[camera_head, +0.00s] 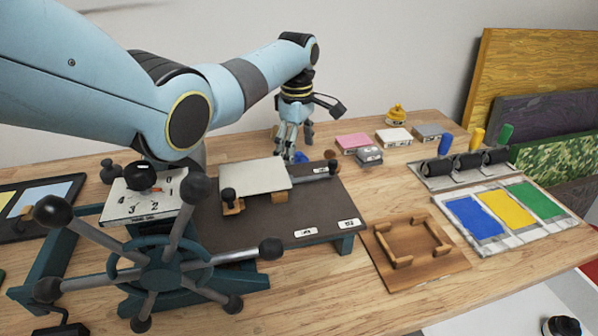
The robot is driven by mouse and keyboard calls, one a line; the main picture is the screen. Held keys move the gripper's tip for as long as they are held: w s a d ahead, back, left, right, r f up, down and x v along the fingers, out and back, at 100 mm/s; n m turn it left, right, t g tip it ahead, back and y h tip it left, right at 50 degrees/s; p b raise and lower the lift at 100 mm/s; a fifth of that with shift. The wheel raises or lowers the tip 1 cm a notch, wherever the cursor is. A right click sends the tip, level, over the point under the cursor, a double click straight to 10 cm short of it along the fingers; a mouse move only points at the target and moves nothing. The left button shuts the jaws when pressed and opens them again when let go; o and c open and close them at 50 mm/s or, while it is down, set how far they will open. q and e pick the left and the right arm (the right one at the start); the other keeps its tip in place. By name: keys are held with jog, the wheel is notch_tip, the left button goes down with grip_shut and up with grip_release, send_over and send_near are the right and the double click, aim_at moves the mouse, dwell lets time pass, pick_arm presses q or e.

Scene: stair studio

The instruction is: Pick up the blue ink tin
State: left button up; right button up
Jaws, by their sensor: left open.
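A small blue thing, which looks like the blue ink tin (301,157), sits on the wooden table behind the press bed. It is partly hidden by gripper fingers and by the press in front. My left gripper (295,145) points down right at it, with fingers spread and open. I cannot tell whether the fingers touch the tin. My right gripper is not in view.
A press with a spoked wheel (160,270) and dark bed (325,205) stands in front of the tin. A brown round thing (331,154) is just right of it. Pink (353,141) and grey (369,156) blocks lie further right. Ink rollers (468,161) stand beyond.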

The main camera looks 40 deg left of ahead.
pick_arm(q)
notch_tip(320, 180, down, 5)
jog(key=shift+r+b, duration=0.1)
jog(key=shift+b, duration=0.45)
jog(key=c, duration=1.6)
